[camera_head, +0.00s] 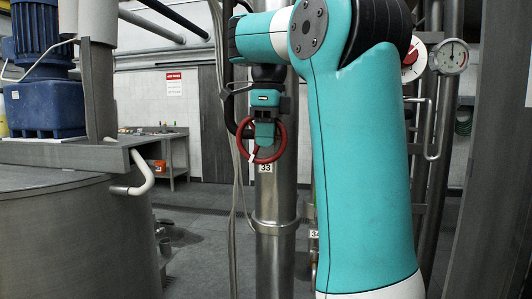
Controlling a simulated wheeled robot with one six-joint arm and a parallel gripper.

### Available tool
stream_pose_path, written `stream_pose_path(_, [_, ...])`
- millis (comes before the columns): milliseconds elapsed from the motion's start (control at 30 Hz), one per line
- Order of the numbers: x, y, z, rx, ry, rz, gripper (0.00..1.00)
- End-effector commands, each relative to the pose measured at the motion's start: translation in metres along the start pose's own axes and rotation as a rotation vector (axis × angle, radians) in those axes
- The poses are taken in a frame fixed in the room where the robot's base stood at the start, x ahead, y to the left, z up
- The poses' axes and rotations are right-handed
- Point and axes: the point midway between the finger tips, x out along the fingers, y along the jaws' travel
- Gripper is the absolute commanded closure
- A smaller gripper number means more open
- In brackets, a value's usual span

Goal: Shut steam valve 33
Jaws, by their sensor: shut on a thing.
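The valve labelled 33 has a red handwheel (279,148) on a vertical steel pipe (274,202). Its white number tag (265,168) sits just below the wheel. My gripper (264,138) reaches down in front of the pipe and is shut on the wheel at its upper middle part. A small white mark shows on the wheel's lower left. The fingertips and the valve stem behind them are mostly hidden by the gripper body. My teal arm fills the picture right of the pipe.
A tag reading 34 (314,234) shows lower on piping to the right, partly behind my arm. A large grey vessel (70,235) with a blue motor (42,105) stands at the left. A gauge (452,56) is at upper right. Thin cables hang left of the pipe. Open floor lies between vessel and pipe.

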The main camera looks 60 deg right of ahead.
Motion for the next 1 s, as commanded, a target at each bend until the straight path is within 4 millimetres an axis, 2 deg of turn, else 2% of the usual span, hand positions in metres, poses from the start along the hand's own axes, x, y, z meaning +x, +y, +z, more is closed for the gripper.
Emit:
stream_pose_path(33, [0.0058,-0.0004,-0.0008,0.002,-0.018,-0.002,1.00])
stream_pose_path(400, [0.0033,-0.0003,-0.0011,0.001,-0.102,0.000,1.00])
stream_pose_path(967, [0.0012,-0.0002,-0.0009,0.000,-0.116,0.000,1.00])
stream_pose_path(1000, [0.0012,-0.0002,-0.0008,0.000,-0.116,0.000,0.70])
